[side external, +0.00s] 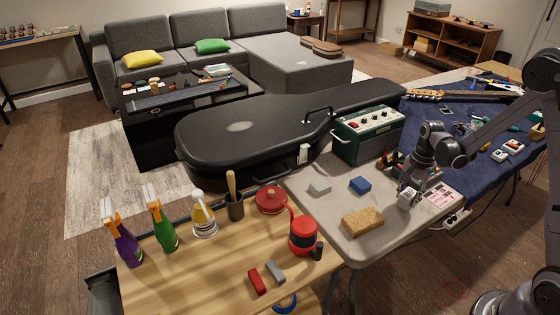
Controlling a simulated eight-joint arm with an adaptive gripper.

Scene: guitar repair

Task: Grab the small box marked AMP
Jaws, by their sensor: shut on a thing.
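My gripper (410,187) points down over the right part of the grey table. It is shut on a small pale grey-white box (405,202), low over the tabletop. I cannot read any AMP marking on it at this size, and the fingers hide part of it. I cannot tell whether the box touches the table. A larger green amplifier (367,134) with a row of knobs stands behind and to the left of my gripper, apart from it.
A flat pale box with pink print (444,197) lies just right of my gripper. The grey table (385,244) is clear at the front.

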